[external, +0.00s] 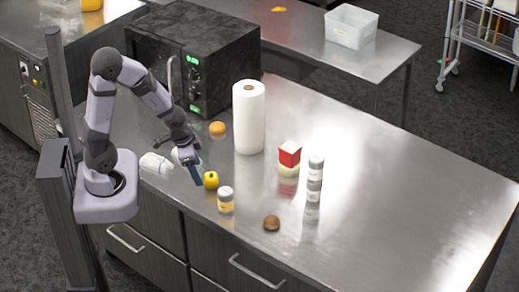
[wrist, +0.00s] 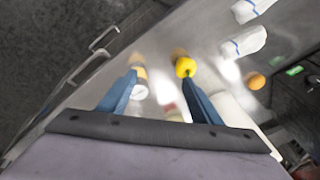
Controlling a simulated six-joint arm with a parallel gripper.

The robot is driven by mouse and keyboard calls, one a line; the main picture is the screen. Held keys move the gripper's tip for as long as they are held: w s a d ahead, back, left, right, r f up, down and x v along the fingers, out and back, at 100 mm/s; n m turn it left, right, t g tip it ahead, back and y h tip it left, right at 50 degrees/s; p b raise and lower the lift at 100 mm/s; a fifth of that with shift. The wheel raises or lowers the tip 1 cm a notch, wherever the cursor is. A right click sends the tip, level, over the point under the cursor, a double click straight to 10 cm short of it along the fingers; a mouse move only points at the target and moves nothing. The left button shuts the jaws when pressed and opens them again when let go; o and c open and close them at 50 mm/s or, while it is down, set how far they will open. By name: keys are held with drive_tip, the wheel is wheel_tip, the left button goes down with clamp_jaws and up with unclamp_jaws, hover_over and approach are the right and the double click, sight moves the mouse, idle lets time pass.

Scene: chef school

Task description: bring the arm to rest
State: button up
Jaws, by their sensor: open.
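My gripper (external: 192,167) hangs over the near left part of the steel counter (external: 400,177), fingers pointing down, just left of a yellow fruit (external: 211,180). In the wrist view my gripper's two blue fingers (wrist: 160,95) stand apart with nothing held between them. The yellow fruit (wrist: 185,67) shows just beyond the right fingertip. A small jar with a yellowish label (external: 226,200) stands to the right of the fruit. The arm is bent at its elbow, reaching out from its base at the counter's left end.
A white paper roll (external: 249,117), an orange (external: 217,128), a red and white box (external: 289,158), stacked grey-white cans (external: 314,188) and a brown round item (external: 271,223) stand on the counter. A black microwave (external: 195,60) is behind. White bottle-like items (external: 156,164) lie near my gripper. The counter's right side is clear.

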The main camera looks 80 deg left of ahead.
drive_tip(key=s+d+r+g+h+p, duration=0.1)
drive_tip(key=s+d+r, duration=0.15)
drive_tip(key=d, duration=0.45)
drive_tip(key=s+d+r+g+h, duration=0.15)
drive_tip(key=s+d, duration=0.25)
drive_tip(key=d, duration=0.4)
drive_tip(key=f+b, duration=0.4)
drive_tip(key=b, duration=0.1)
drive_tip(key=shift+w+a+f, duration=0.2)
drive_tip(key=shift+w+a, duration=0.05)
drive_tip(key=shift+w, duration=0.05)
